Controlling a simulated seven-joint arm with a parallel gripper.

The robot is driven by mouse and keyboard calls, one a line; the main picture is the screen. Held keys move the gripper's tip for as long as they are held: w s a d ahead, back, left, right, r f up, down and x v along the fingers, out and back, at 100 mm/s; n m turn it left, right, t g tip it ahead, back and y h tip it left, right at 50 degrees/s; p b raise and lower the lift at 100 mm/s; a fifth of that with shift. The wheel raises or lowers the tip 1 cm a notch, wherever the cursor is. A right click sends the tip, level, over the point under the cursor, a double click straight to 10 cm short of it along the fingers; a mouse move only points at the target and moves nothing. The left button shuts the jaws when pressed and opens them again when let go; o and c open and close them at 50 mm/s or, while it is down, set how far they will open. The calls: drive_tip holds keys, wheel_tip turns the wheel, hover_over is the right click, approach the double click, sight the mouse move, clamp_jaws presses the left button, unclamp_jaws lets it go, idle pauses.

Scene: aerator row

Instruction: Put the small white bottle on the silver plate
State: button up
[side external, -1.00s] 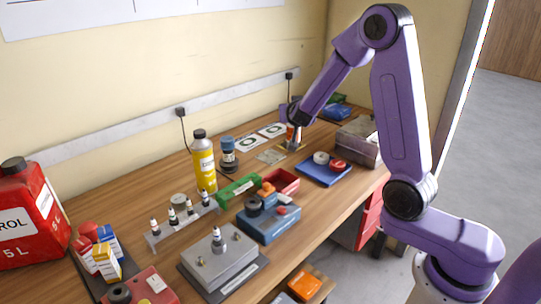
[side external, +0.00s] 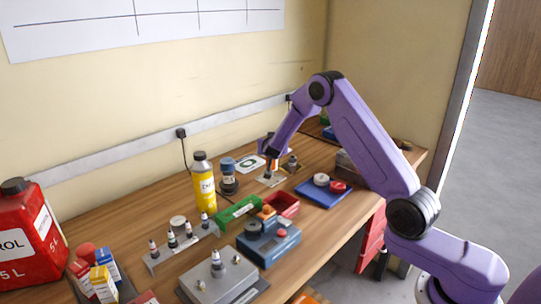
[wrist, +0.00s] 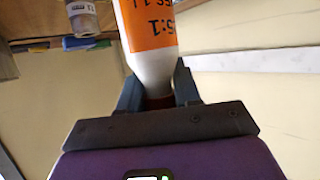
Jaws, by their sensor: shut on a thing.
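The small white bottle with an orange label (wrist: 150,35) fills the top middle of the wrist view. My gripper (wrist: 158,88) is shut on its narrow dark-capped end, with a finger on each side. In the side view my gripper (side external: 269,172) is at the back of the bench, and a small orange and white patch of the bottle (side external: 276,162) shows beside it. A flat grey square, which looks like the silver plate (side external: 272,181), lies just below. I cannot tell whether the bottle touches it.
A small grey metallic object (side external: 291,162) stands right of my gripper. A dark jar with a blue top (side external: 229,175) and a yellow bottle (side external: 203,184) stand to the left. A blue tray (side external: 322,194) and a red bin (side external: 284,205) are nearer the front. White cards (side external: 249,164) lie behind.

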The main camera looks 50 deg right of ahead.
drive_tip(key=shift+w+d+f, duration=0.1)
drive_tip(key=shift+w+f, duration=0.1)
drive_tip(key=shift+f, duration=0.8)
drive_tip(key=shift+w+f, duration=0.2)
drive_tip(key=shift+f, duration=0.8)
drive_tip(key=shift+f, duration=0.15)
drive_tip(key=o, duration=1.1)
drive_tip(key=shift+c, duration=0.2)
drive_tip(key=shift+r, duration=0.2)
drive_tip(key=v, duration=1.2)
